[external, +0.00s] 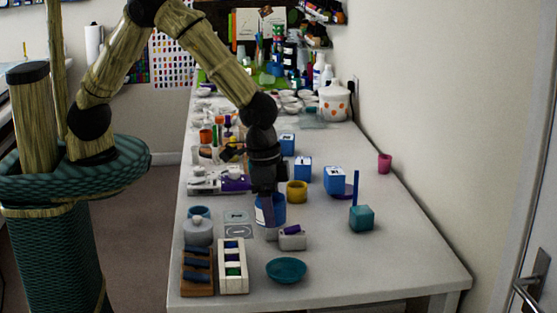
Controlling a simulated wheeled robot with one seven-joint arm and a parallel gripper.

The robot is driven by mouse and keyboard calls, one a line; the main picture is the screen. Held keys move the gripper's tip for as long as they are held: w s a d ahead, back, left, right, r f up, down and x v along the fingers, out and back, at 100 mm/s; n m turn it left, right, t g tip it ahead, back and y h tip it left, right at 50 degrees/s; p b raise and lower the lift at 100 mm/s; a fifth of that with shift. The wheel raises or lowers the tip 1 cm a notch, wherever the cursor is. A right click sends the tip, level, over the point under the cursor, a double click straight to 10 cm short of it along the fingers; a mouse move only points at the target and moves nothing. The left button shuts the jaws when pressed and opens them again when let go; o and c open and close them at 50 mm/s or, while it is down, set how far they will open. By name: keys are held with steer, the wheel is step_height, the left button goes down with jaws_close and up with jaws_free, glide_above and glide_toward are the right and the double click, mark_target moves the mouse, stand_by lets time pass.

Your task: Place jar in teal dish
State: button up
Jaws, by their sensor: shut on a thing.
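My gripper (270,226) points down over the near middle of the table, in front of a round blue container (279,209) with a white label. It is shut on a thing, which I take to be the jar. A small greyish shape (272,235) shows at the fingertips, and I cannot tell whether it is the jar or finger. The held thing is mostly hidden. The teal dish (286,270) is shallow, round and looks empty. It sits on the table nearer the camera, below and slightly right of my gripper in the picture.
A pale block with a purple roll (292,238) stands between gripper and dish. A white rack (233,267), a wooden rack (197,271) and a grey lidded pot (198,232) are left. The table (390,270) is clear right of the dish.

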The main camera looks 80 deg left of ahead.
steer(key=shift+f+p, duration=0.7)
steer(key=shift+f, duration=2.4)
steer(key=shift+f+p, duration=0.45)
steer(key=shift+f, duration=1.4)
steer(key=shift+f, duration=0.2)
steer(key=o, duration=1)
steer(key=shift+r, duration=0.1)
steer(key=r, duration=0.4)
steer(key=s+r+b, duration=0.1)
steer(key=r, duration=0.3)
steer(key=r+b, duration=0.1)
steer(key=r, duration=0.3)
steer(key=shift+s+a, duration=0.2)
